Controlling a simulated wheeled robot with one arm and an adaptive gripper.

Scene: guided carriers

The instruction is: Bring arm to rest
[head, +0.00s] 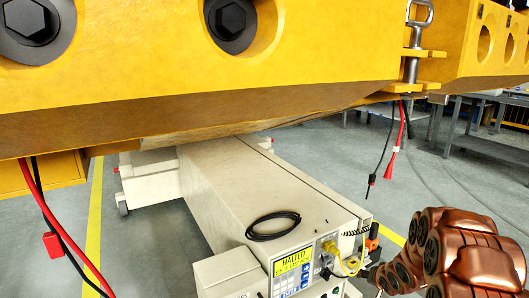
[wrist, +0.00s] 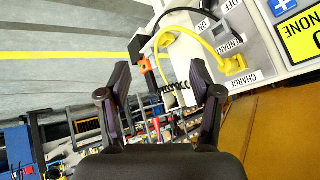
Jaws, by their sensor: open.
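My copper-coloured arm (head: 455,255) reaches in from the lower right of the head view, partly cut off by the frame edge. In the wrist view my gripper (wrist: 160,72) has its two dark fingers spread apart, with nothing held between them. It is near the control panel (wrist: 265,40) of a pale carrier (head: 215,185). A yellow plug (wrist: 232,65) with a yellow cable sits at the panel's CHARGE label, to the right of the fingers. The plug also shows in the head view (head: 330,247). The fingers appear apart from the plug and cable.
A large yellow beam (head: 150,70) hangs over the carrier, with red and black cables (head: 52,240) dangling from it. A black cable coil (head: 273,225) lies on the carrier. The display (head: 293,265) reads HALTED. Grey workbenches (head: 485,140) stand behind; grey floor lies at right.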

